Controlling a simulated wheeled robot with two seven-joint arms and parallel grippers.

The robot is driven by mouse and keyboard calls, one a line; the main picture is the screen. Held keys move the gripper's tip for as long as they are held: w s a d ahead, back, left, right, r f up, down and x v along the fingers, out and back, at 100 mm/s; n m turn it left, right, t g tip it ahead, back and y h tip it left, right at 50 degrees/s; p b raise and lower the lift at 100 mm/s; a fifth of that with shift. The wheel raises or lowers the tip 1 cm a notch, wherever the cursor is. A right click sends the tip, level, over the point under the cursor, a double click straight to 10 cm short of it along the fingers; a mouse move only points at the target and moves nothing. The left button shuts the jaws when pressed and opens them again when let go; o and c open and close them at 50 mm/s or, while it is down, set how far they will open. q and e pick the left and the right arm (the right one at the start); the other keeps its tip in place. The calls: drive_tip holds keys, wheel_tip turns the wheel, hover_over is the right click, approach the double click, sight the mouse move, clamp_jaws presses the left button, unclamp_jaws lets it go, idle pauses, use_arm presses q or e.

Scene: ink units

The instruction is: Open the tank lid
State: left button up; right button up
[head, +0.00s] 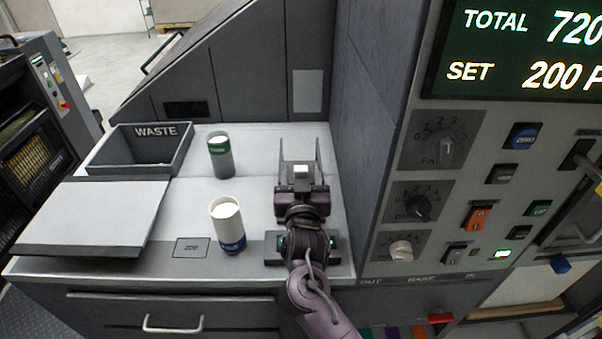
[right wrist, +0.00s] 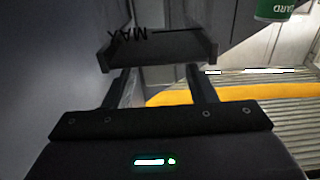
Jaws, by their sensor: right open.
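My right gripper (head: 300,155) is over the right part of the grey worktop in the head view, its two fingers apart and pointing away from me. A small pale block shows between the fingers near their base; I cannot tell whether it is part of the gripper. In the right wrist view, a dark bar (right wrist: 160,50) with the mark MAX by it lies at or just beyond the fingertips. I cannot tell whether they touch. No tank lid can be clearly made out. My left gripper is not in view.
A white-and-blue can (head: 228,228) and a green-and-grey can (head: 220,160) stand left of the gripper. An open WASTE bin (head: 110,152) and a flat grey slab (head: 90,215) are farther left. A panel with knobs (head: 440,150) rises close on the right.

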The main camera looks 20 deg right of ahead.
sight(301, 167)
clamp_jaws()
drive_tip(key=shift+x, duration=1.6)
drive_tip(key=shift+w+d, duration=0.1)
drive_tip(key=shift+w, duration=0.35)
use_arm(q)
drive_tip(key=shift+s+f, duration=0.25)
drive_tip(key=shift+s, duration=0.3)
use_arm(e)
drive_tip(key=shift+s, duration=0.1)
unclamp_jaws()
drive_tip(key=shift+s, duration=0.1)
